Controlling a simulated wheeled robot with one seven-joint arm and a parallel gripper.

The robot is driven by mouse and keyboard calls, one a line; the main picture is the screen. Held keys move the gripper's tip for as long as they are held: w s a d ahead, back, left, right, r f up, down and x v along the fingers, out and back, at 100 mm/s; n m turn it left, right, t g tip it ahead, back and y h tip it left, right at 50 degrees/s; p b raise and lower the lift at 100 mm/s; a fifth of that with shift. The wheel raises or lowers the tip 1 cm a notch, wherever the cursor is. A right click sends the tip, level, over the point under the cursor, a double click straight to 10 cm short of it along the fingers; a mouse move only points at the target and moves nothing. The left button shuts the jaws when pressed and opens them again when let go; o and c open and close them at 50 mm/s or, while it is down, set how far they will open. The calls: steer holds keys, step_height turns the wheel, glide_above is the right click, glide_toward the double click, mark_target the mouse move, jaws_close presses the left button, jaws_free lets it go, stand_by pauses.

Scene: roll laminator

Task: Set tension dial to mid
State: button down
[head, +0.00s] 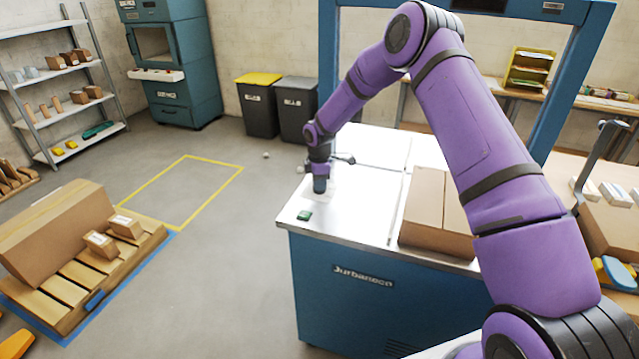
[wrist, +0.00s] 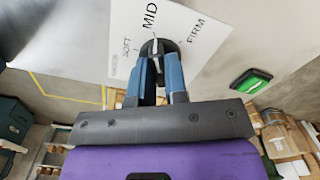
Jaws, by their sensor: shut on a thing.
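The tension dial (wrist: 158,46) is a small black knob with a pale pointer line, in the wrist view. It sits on a white label plate (wrist: 207,28) marked SOFT, MID and FIRM. The pointer line runs roughly towards MID, between SOFT on the left and FIRM on the right. My gripper (wrist: 160,60) has its two blue fingers on either side of the knob, shut on it. In the head view my gripper (head: 320,188) points down at the machine's top near its left edge, and hides the dial.
The laminator's white top (head: 350,215) holds a green button (head: 305,215) near its front left corner. A brown cardboard box (head: 425,210) lies on the right of the top. A blue frame (head: 326,60) rises behind. The top between button and box is clear.

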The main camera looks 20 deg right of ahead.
stand_by(0.4)
steer(key=c, duration=1.1)
jaws_free()
steer(key=shift+c, duration=0.2)
steer(key=shift+r, duration=0.15)
step_height(320, 180, up, 11)
steer(key=shift+f, duration=0.2)
steer(key=shift+r, duration=0.1)
steer(key=s+d+r+m+t+h, duration=0.15)
steer(key=s+r+m, duration=0.25)
steer(key=s+r, duration=0.7)
steer(key=s+d+r+m+t, duration=0.1)
steer(key=s+d+r+m, duration=0.15)
steer(key=s+r, duration=0.85)
steer(key=s+d+r+m+t, duration=0.1)
steer(key=s+r+m, duration=0.1)
steer(key=s, duration=0.7)
steer(key=s+d+r+m+y, duration=0.1)
steer(key=s+m, duration=0.3)
steer(key=s, duration=0.4)
steer(key=s+d+r+m+t, duration=0.1)
steer(key=s+r+m, duration=0.3)
steer(key=s, duration=0.5)
steer(key=shift+s+t, duration=0.35)
